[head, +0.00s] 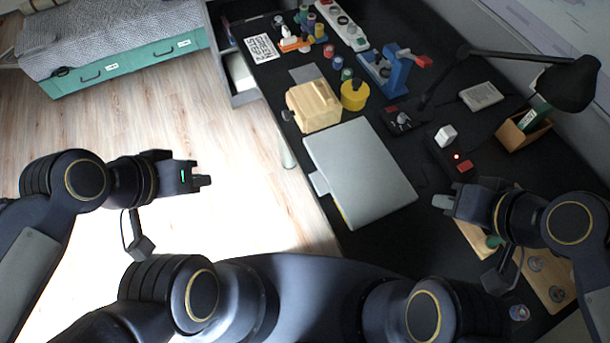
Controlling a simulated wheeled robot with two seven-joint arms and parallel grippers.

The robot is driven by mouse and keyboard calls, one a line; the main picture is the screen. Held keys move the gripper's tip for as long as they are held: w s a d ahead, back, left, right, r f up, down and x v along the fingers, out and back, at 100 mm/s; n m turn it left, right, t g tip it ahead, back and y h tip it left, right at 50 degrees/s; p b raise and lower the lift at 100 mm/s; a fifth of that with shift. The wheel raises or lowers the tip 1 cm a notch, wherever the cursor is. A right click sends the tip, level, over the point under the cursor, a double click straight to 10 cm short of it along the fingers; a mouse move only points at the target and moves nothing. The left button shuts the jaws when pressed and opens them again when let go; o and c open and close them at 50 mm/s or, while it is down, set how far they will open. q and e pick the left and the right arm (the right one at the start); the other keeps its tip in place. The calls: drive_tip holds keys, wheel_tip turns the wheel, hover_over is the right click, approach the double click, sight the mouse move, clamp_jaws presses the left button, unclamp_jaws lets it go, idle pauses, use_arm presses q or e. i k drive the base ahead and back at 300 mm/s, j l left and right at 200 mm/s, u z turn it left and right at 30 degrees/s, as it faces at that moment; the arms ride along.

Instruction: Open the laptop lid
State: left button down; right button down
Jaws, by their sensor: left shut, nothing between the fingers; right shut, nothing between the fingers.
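A grey laptop (362,170) lies on the black desk with its lid down flat. A small light tab-like piece shows at its left edge, and a thin yellow strip shows under its lower left edge. My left gripper (205,181) is shut and empty, out over the floor to the left of the desk and apart from the laptop. My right gripper (441,202) is shut and empty, just right of the laptop's lower right corner and not touching it as far as I can see.
A wooden box (313,105) and a yellow round container (354,95) stand just behind the laptop. A desk lamp (568,84) reaches over the right side. A wooden board (545,275) lies near my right arm. The floor at left is clear.

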sight(364, 179)
drive_tip(key=k+j+u, duration=0.15)
drive_tip(key=u, duration=0.3)
drive_tip(key=k+j+u, duration=0.1)
drive_tip(key=j+u, duration=0.15)
drive_tip(key=u, duration=0.15)
